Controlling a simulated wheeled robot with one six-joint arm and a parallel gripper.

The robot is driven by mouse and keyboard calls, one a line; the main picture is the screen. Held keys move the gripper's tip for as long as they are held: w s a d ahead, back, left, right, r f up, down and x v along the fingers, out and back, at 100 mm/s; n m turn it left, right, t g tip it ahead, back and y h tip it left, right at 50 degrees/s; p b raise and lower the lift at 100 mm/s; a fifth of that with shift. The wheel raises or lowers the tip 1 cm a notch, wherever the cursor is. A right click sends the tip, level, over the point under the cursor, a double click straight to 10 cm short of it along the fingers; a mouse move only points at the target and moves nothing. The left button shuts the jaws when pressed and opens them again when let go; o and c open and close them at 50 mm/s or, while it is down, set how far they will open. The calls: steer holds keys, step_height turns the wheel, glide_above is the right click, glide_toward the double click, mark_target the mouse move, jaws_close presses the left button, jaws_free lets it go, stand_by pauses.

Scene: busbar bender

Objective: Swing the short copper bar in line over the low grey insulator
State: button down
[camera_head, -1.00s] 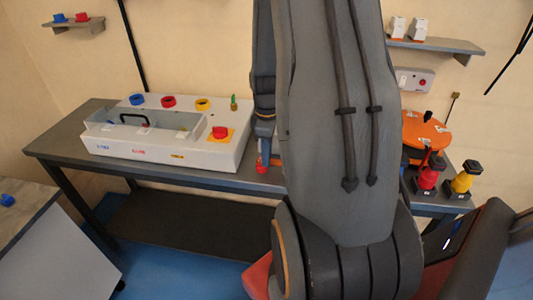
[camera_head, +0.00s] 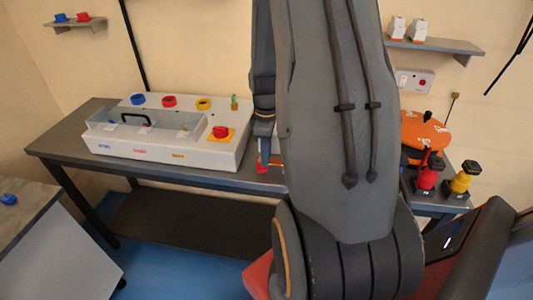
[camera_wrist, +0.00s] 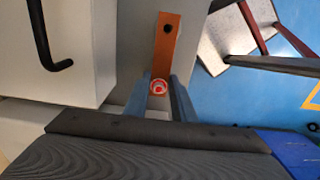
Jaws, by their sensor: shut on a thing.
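The short copper bar (camera_wrist: 165,55) shows in the wrist view as an orange-brown strip with a dark hole near its far end. A round red part with a pale ring (camera_wrist: 158,87) sits at its near end, between the fingers. My gripper (camera_wrist: 160,95) is shut on this near end, with one blue-grey finger on each side. In the head view my gripper (camera_head: 265,150) is low over the bench, right of the white box, partly behind my arm. I cannot make out the low grey insulator; my arm hides part of the bench.
A white box (camera_head: 215,160) with a red button stands on the bench (camera_head: 80,145), left of my gripper. Right of my arm are an orange round device (camera_head: 425,130), a red post (camera_head: 430,173) and a yellow post (camera_head: 463,178). A stool (camera_wrist: 225,38) stands on the blue floor.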

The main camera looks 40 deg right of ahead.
steer(key=c, duration=1.4)
jaws_free()
steer(key=shift+r, duration=0.1)
step_height(320, 180, up, 8)
steer(key=b, duration=0.2)
steer(key=shift+f, duration=0.2)
steer(key=s+a+f+m+b, duration=0.1)
steer(key=a+m, duration=0.3)
steer(key=a, duration=0.7)
steer(key=s+a+m+t+b, duration=0.1)
steer(key=s+a+m, duration=0.3)
steer(key=a, duration=0.8)
steer(key=shift+s+a+f+b, duration=0.15)
steer(key=shift+a+f+b, duration=0.2)
steer(key=shift+b, duration=0.4)
